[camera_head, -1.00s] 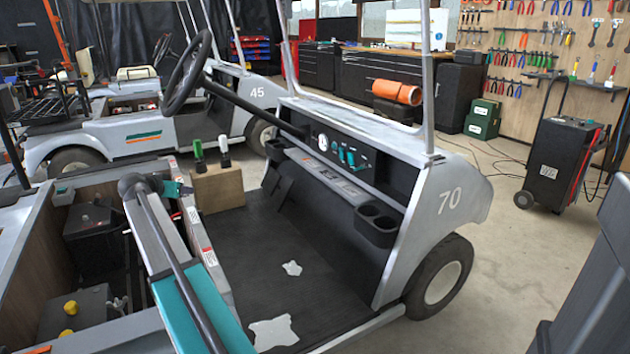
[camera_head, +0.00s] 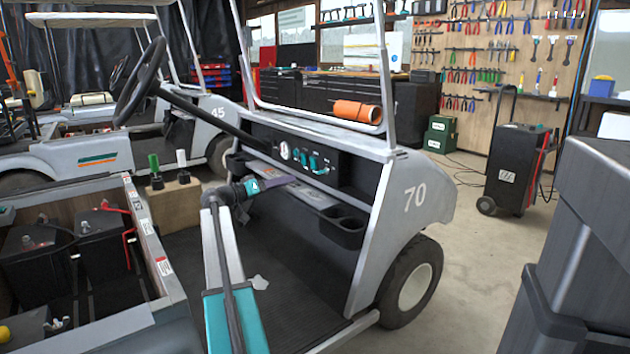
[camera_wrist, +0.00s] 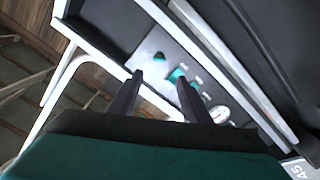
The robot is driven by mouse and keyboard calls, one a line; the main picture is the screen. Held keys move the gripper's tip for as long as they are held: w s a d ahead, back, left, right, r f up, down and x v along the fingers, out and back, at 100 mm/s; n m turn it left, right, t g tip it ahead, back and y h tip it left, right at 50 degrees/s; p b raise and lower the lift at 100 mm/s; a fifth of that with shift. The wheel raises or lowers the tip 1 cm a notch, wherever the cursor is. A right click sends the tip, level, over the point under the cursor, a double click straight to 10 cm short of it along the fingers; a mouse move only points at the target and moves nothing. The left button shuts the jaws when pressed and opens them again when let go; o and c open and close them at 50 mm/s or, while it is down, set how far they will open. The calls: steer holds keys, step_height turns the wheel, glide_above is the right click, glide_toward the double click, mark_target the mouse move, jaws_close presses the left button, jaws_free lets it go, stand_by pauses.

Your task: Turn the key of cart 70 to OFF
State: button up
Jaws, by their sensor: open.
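Cart 70 (camera_head: 414,196) is the grey cart in the middle of the head view. Its black dash panel (camera_head: 335,178) carries a round white gauge (camera_head: 284,150) and small teal controls (camera_head: 313,162). The gauge (camera_wrist: 218,114) and a teal control (camera_wrist: 177,75) also show in the wrist view, with a smaller dark and teal part (camera_wrist: 160,57) farther along. I cannot tell which is the key, nor its position. My gripper (camera_wrist: 160,82) is open and empty, its dark fingers apart, in front of the panel. In the head view its tip is small, below the panel.
The steering wheel (camera_head: 140,82) and its column are left of the panel. A cup-holder tray (camera_head: 343,230) sticks out below right. A wooden block with two levers (camera_head: 176,206) stands on the left. An orange roll (camera_head: 357,111) is behind the dash.

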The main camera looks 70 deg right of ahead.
mark_target(318, 173)
steer(key=shift+s+d, duration=0.1)
stand_by(0.3)
steer(key=b+x, duration=0.4)
steer(key=x, duration=0.8)
steer(key=shift+f, duration=0.1)
steer(key=shift+b+x, duration=0.45)
steer(key=shift+x, duration=0.35)
